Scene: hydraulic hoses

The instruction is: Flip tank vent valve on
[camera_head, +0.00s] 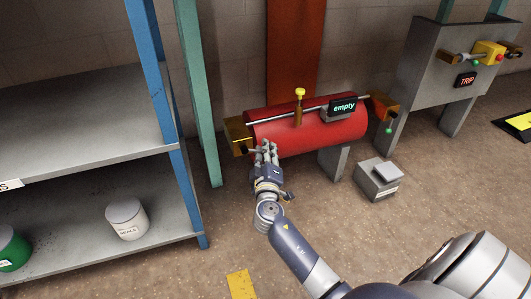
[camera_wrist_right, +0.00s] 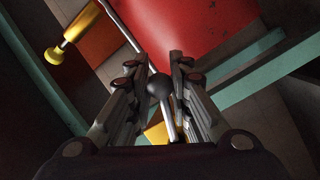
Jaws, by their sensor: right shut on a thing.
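The red tank (camera_head: 310,132) lies on its side on grey legs, with a display reading "empty" (camera_head: 344,106). A yellow knob (camera_head: 300,93) on a brass stem stands on top; it also shows in the right wrist view (camera_wrist_right: 54,55). A brass block (camera_head: 238,136) sits at the tank's left end. My right gripper (camera_head: 266,148) is in front of that end. In the right wrist view, its fingers (camera_wrist_right: 163,62) are on both sides of a lever with a dark ball knob (camera_wrist_right: 159,87), shut on it. My left gripper is not in view.
A brass valve block (camera_head: 382,104) with a green-tipped lever (camera_head: 389,128) is at the tank's right end. A grey box (camera_head: 378,184) stands on the floor. Blue-posted shelving (camera_head: 70,110) is close on the left. A grey cabinet with a TRIP sign (camera_head: 467,80) stands right.

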